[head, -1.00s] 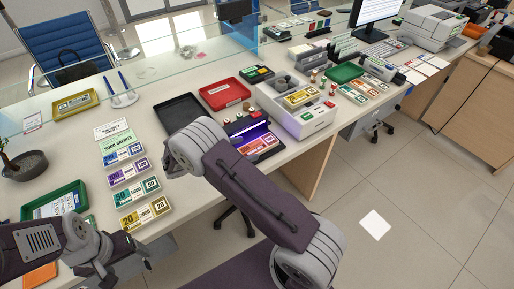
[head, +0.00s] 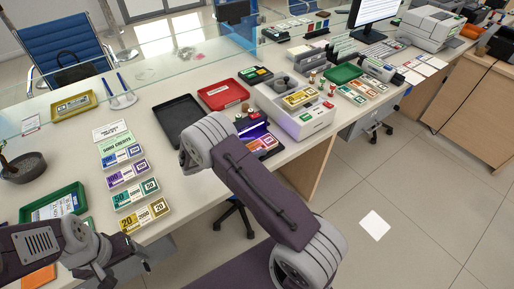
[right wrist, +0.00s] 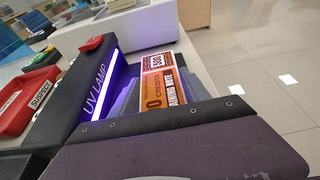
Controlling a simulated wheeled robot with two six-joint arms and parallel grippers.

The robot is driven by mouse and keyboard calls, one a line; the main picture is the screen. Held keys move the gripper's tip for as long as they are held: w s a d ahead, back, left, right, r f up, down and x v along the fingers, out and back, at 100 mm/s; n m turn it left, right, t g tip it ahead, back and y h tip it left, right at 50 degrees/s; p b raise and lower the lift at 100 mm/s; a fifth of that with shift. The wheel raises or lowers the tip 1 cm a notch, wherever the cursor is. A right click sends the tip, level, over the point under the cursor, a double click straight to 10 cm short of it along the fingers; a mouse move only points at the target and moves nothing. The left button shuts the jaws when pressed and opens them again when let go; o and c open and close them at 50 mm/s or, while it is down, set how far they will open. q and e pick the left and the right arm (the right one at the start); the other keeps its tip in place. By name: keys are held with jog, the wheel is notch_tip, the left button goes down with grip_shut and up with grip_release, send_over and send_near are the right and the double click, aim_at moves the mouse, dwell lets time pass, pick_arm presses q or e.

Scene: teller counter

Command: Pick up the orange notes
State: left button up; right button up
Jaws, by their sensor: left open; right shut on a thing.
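The orange notes (right wrist: 165,80) lie in the glow of the black UV lamp (right wrist: 88,97), their printed face up, in the right wrist view. In the head view the notes (head: 265,143) and the lamp (head: 251,129) are partly behind my right arm. My right gripper (right wrist: 178,102) is shut at the near end of the notes; its dark body covers that end and the fingertips are mostly hidden. In the head view my arm hides this gripper. My left gripper (head: 125,262) is open and empty at the lower left, by the counter's front edge.
A black tray (head: 160,122) and red tray (head: 208,102) stand left of and behind the lamp; a white machine (head: 297,128) stands to its right. Several note stacks (head: 130,175) line the left counter. A green tray (head: 27,214) and orange slab (head: 40,277) are near my left arm.

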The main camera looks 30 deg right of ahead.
notch_tip(320, 180, up, 4)
jog(key=shift+r+p, duration=0.15)
jog(key=shift+p, duration=0.25)
jog(key=s+d+r, duration=0.5)
jog(key=d+r, duration=0.1)
jog(key=d, duration=0.4)
jog(key=shift+s+r+p, duration=0.3)
jog(key=shift+r+p, duration=0.05)
jog(key=shift+d, duration=0.1)
jog(key=n+t+y+p, duration=0.1)
jog(key=n+t+p, duration=0.3)
jog(key=t, duration=0.1)
send_over(254, 148)
jog(key=s+a, duration=0.2)
jog(key=s, duration=0.1)
jog(key=s+a+f+n+t+y+p, duration=0.2)
jog(key=s+a+f, duration=0.3)
jog(key=a, duration=0.4)
jog(key=shift+s+a+n+t+p, duration=0.3)
jog(key=shift+s+n+p, duration=0.1)
jog(key=shift+s, duration=0.3)
